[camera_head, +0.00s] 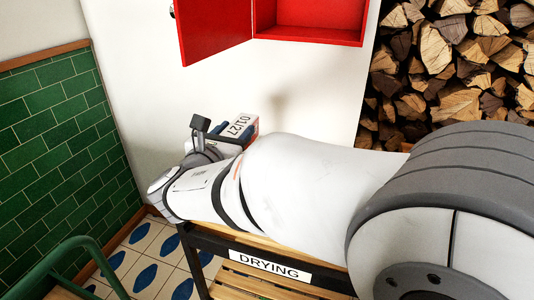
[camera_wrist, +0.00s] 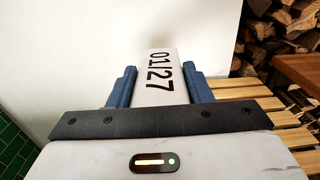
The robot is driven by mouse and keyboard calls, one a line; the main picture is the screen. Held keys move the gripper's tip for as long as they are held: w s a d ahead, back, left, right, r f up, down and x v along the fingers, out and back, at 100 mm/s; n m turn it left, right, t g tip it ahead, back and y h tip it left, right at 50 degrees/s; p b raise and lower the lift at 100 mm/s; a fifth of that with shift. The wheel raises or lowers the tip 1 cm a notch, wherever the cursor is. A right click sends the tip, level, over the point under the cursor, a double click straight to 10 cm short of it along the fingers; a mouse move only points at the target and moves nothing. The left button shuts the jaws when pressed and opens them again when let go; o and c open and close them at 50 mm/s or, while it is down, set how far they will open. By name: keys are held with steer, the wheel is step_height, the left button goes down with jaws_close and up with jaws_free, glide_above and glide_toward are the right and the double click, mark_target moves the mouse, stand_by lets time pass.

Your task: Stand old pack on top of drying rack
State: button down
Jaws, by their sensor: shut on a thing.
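The old pack (camera_wrist: 160,78) is a pale box marked "01/27". My gripper (camera_wrist: 160,86) is shut on it, with one blue finger on each side. The drying rack (camera_head: 268,264) has a dark frame, wooden slats and a "DRYING" sign. Its slatted top (camera_wrist: 245,103) shows right of the pack in the wrist view. My arm covers much of the rack top. I cannot tell whether the pack touches it.
A red wall cabinet (camera_head: 310,34) with an open door hangs above. Stacked firewood (camera_head: 440,60) fills the right. A green tubular rail (camera_head: 70,250) stands at the lower left, near the green tiled wall (camera_head: 60,130). Some slats right of the pack are bare.

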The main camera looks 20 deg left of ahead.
steer(key=f, duration=0.2)
steer(key=f+b, duration=0.2)
steer(key=f, duration=0.1)
steer(key=shift+s+a+f, duration=0.2)
steer(key=shift+s+f, duration=0.1)
steer(key=shift+s, duration=0.05)
steer(key=c, duration=1.2)
jaws_free()
steer(key=shift+f, duration=0.25)
steer(key=o, duration=0.5)
steer(key=shift+r, duration=0.1)
